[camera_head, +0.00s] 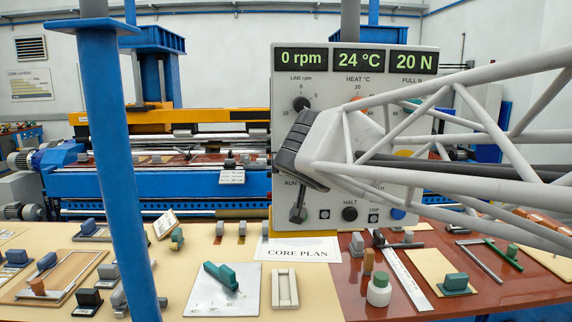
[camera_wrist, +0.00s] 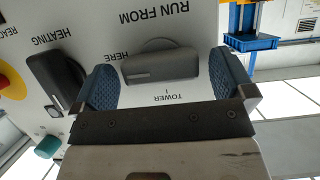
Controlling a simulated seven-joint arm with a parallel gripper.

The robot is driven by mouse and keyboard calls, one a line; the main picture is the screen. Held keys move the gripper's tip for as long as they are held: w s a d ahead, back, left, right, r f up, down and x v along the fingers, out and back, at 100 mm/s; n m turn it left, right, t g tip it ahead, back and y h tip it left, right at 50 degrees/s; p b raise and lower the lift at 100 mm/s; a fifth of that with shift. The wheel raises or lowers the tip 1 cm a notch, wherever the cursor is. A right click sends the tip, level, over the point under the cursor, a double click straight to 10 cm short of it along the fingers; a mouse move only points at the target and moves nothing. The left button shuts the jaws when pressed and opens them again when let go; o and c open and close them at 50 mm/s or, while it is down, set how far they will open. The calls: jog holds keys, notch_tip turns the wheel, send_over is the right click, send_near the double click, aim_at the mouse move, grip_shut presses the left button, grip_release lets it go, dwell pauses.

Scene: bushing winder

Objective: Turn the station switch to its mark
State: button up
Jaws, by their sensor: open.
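The station switch, a grey bar (camera_wrist: 160,67) on a round base, sits on the white panel in the wrist view, under the upside-down words RUN FROM. It lies nearly level in that picture, with HERE near its left end and TOWER below it. My gripper (camera_wrist: 168,82) is open, with one blue ribbed pad by each end of the bar. I cannot tell whether either pad touches it. In the head view my gripper (camera_head: 303,150) is in front of the panel's left side and hides the switch.
The panel (camera_head: 262,55) has other controls close by: a black HEATING handle (camera_wrist: 55,80) beside the left pad, a red and yellow button (camera_wrist: 12,85), and a dark lever (camera_head: 298,214) below my gripper. A blue post (camera_head: 110,160) stands at left. Loose parts cover the tables.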

jog(key=c, duration=0.9)
jog(key=shift+n, duration=0.3)
jog(key=shift+a+f+n+h, duration=0.1)
jog(key=shift+a+n+h, duration=0.1)
jog(key=shift+n+h, duration=0.95)
jog(key=n+h, duration=0.1)
jog(key=n, duration=0.2)
jog(key=shift+a+f+t+h, duration=0.1)
jog(key=shift+t+h, duration=0.2)
jog(key=shift+h, duration=0.05)
jog(key=n+t+h, duration=0.1)
jog(key=n, duration=0.2)
jog(key=shift+f+n+h, duration=0.1)
jog(key=shift+n+h, duration=0.25)
jog(key=shift+h, duration=0.05)
jog(key=n+t+h, duration=0.1)
jog(key=n, duration=0.2)
jog(key=shift+f+n, duration=0.15)
jog(key=shift+n, duration=0.25)
